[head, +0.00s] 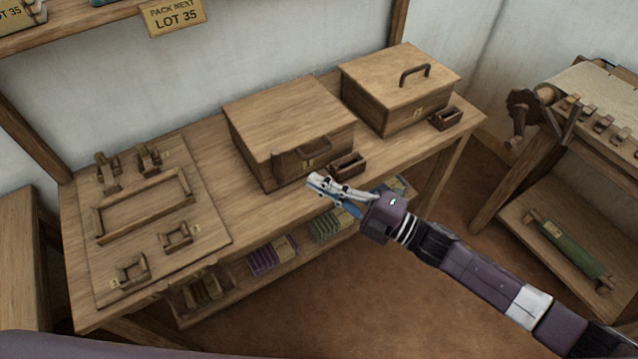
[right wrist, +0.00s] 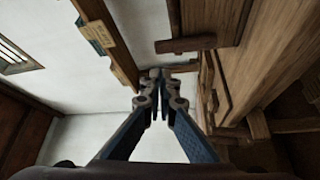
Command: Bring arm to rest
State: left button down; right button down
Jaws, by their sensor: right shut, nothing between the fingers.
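My right arm (head: 475,272) reaches in from the lower right in the head view. Its gripper (head: 318,183) is shut and empty, near the front edge of the wooden bench and close to the front of a lidded wooden box (head: 290,115). I cannot tell whether it touches anything. In the right wrist view the gripper's fingertips (right wrist: 155,75) meet, with nothing between them. My left gripper is not in view.
A second lidded box (head: 400,85) stands at the bench's far end. A board with a wooden frame (head: 145,205) lies at the left. Folded cloths (head: 270,257) lie on the lower shelf. A roller stand (head: 575,125) is at the right. Open floor (head: 380,305) lies between.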

jog(key=s+d+f+m+t+h, duration=0.1)
jog(key=d+f+m+h, duration=0.35)
jog(key=m+h, duration=0.35)
jog(key=s+d+f+m+t+h, duration=0.1)
jog(key=d+f+m+t+h, duration=0.15)
jog(key=d+m+h, duration=0.55)
jog(key=s+d+f+m+g, duration=0.2)
jog(key=s+d+m+g, duration=0.1)
jog(key=s, duration=0.4)
jog(key=s+d+f+m+g+h, duration=0.1)
jog(key=s+d+f+m+g, duration=0.2)
jog(key=s, duration=0.4)
jog(key=s+d+f+m+g, duration=0.2)
jog(key=s+d+m+g, duration=0.15)
jog(key=s, duration=0.35)
notch_tip(320, 180, down, 25)
jog(key=s, duration=0.1)
jog(key=s+d+f+g, duration=0.1)
jog(key=s+d+f, duration=0.2)
jog(key=s+f, duration=1.4)
jog(key=shift+s+f+g, duration=0.15)
jog(key=shift+s+g, duration=0.15)
jog(key=shift+s, duration=0.15)
